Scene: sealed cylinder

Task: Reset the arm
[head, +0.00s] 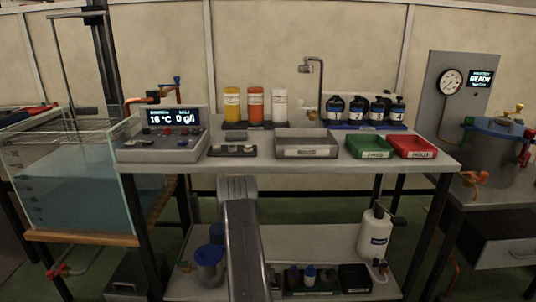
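My arm (244,240) rises from the bottom edge in the head view, left of the middle, in front of the workbench (350,158). Only a grey link of it shows, its top end just below the bench's front edge. My gripper cannot be seen, so whether it holds anything is not shown.
On the bench stand a control box (160,142), a grey tray (306,152), a green tray (369,153) and a red tray (411,154). A water tank (75,205) is at left and a lidded vessel (490,155) at right. The bench's front right corner is bare.

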